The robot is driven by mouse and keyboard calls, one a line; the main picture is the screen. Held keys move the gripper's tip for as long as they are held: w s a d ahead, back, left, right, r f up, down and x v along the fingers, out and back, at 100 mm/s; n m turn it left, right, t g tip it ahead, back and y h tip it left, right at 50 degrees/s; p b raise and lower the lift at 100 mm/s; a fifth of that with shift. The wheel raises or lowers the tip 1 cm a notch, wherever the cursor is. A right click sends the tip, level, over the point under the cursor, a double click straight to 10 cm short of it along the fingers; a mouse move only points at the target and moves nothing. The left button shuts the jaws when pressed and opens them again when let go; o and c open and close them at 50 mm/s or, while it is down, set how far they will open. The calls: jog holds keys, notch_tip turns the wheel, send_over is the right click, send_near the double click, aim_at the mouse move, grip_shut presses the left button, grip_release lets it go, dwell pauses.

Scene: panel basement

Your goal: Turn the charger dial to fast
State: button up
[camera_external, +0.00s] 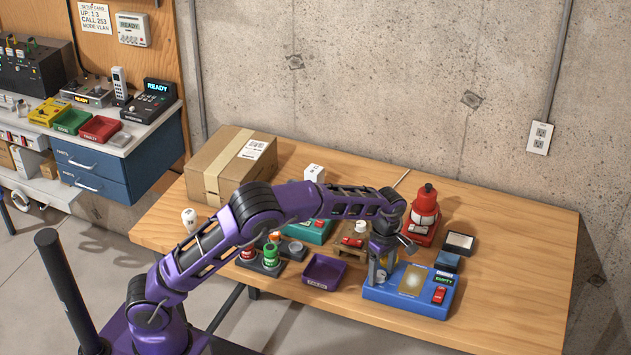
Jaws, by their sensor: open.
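No charger dial or "fast" mark is readable in the external view, so I cannot tell which device is the charger. My gripper (382,268) is open and points down over the left end of a blue device (402,300) on the wooden table. This device has a red switch (439,294), a small lit green display (443,281) and a tan panel (412,281). My wrist and fingers hide the device's left end. I cannot tell whether the fingers touch anything there.
A red device (425,213) stands behind my gripper. A purple tray (324,272), a teal box (312,234) and a rack with red and green containers (268,264) lie to the left. A cardboard box (231,165) stands behind my arm. The table's right side is clear.

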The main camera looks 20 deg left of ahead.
grip_shut()
jog(key=shift+r+m, duration=0.1)
jog(key=shift+m, duration=0.2)
jog(key=m+p, duration=0.2)
jog(key=m, duration=0.1)
jog(key=shift+a+m, duration=0.1)
jog(key=shift+m, duration=0.3)
jog(key=m+p, duration=0.1)
jog(key=m, duration=1)
jog(key=shift+a+m, duration=0.1)
jog(key=shift+m, duration=0.3)
jog(key=m, duration=0.5)
jog(key=shift+m, duration=0.3)
